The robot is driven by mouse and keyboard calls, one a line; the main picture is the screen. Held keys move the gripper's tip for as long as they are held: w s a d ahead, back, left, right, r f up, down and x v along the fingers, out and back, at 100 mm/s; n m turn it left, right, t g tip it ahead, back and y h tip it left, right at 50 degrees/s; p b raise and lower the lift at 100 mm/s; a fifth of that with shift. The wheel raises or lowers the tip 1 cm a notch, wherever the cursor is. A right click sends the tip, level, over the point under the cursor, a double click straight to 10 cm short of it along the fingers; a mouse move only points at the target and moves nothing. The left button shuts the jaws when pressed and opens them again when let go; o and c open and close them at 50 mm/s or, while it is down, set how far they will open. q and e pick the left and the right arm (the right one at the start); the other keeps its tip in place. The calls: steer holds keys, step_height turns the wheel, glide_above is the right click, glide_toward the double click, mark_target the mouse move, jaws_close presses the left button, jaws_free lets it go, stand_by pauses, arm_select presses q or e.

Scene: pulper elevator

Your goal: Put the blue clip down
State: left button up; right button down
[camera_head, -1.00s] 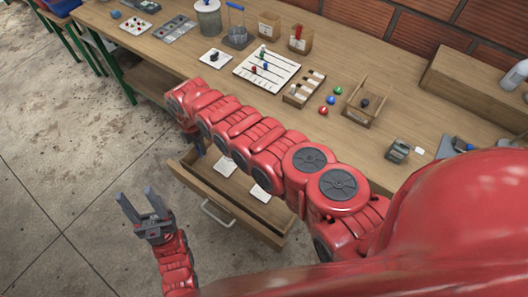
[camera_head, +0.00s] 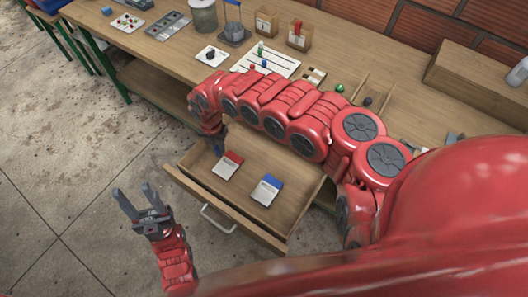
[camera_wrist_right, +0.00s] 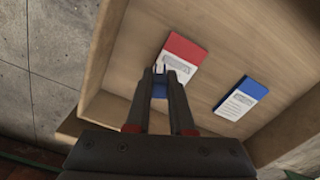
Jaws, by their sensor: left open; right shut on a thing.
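My right gripper (camera_wrist_right: 160,80) is shut on the small blue clip (camera_wrist_right: 159,91), which shows between its fingers in the right wrist view. In the head view the clip (camera_head: 218,150) is a small blue spot below the end of my right arm, over the left part of the open drawer (camera_head: 284,219). In the drawer lie a red-topped white card (camera_head: 228,166) and a blue-topped white card (camera_head: 266,190). The clip appears close to the red-topped card; whether it touches anything cannot be told. My left gripper (camera_head: 132,200) is open and empty, left of the drawer.
My right arm crosses above the drawer and hides part of the bench. On the wooden bench (camera_head: 160,57) stand a white wired board (camera_head: 262,58), wooden boxes (camera_head: 266,22), a jar (camera_head: 203,17) and a green button (camera_head: 340,88). The drawer floor is bare around the cards.

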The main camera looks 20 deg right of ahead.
steer(key=s+d+p, duration=0.1)
steer(key=d, duration=0.4)
steer(key=d+f+p, duration=0.1)
steer(key=d+p, duration=0.1)
steer(key=d, duration=0.3)
steer(key=s+d+p, duration=0.1)
steer(key=d+p, duration=0.1)
steer(key=d, duration=0.3)
steer(key=shift+s+d+f, duration=0.15)
steer(key=shift+s+d, duration=0.15)
steer(key=shift+d, duration=0.1)
step_height(320, 180, down, 3)
steer(key=shift+s+a+r, duration=0.1)
steer(key=shift+f, duration=0.4)
steer(key=shift+f, duration=0.2)
steer(key=c, duration=0.8)
jaws_free()
steer(key=shift+r, duration=0.1)
